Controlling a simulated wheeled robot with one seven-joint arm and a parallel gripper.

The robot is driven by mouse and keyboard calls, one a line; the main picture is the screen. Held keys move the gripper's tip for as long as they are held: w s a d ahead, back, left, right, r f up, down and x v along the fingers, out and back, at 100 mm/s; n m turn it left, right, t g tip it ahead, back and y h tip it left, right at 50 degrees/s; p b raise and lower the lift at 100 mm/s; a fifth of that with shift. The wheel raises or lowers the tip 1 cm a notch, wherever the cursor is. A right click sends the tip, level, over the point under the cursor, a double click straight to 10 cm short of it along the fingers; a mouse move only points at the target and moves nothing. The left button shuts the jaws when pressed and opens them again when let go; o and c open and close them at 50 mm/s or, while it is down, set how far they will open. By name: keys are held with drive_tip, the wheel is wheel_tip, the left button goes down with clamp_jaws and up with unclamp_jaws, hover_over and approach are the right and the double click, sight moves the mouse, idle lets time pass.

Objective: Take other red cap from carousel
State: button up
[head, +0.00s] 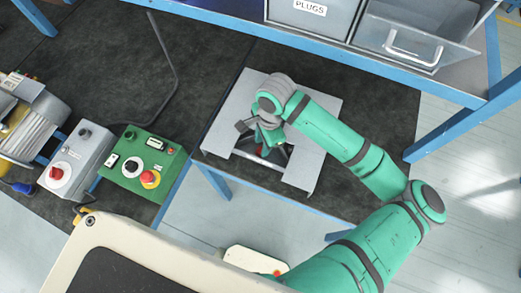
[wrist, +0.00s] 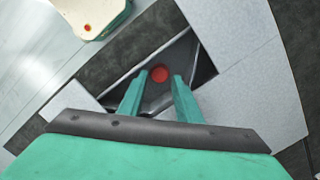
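A round red cap (wrist: 159,74) sits in a dark wedge-shaped pocket of the carousel (wrist: 203,69), seen through the cutout of a light grey cover (wrist: 245,85). My gripper (wrist: 160,76) points down at it, with one green finger on each side of the cap. The fingers are apart, with a narrow gap showing beside the cap; whether either touches it is hard to tell. In the head view my gripper (head: 264,148) is over the cutout of the cover (head: 228,110), and a small bit of the red cap (head: 265,152) shows below it. My wrist hides much of the carousel.
A green control box (head: 143,165) with a red button and a grey box (head: 77,160) with a red knob stand left on the dark bench mat. A motor (head: 35,120) lies further left. Grey bins (head: 410,35) and a blue rail (head: 330,48) stand behind my arm.

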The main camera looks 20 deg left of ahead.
sight(261, 148)
drive_tip(key=shift+s+a+f, duration=0.15)
drive_tip(key=shift+f, duration=1.35)
drive_tip(key=c, duration=0.7)
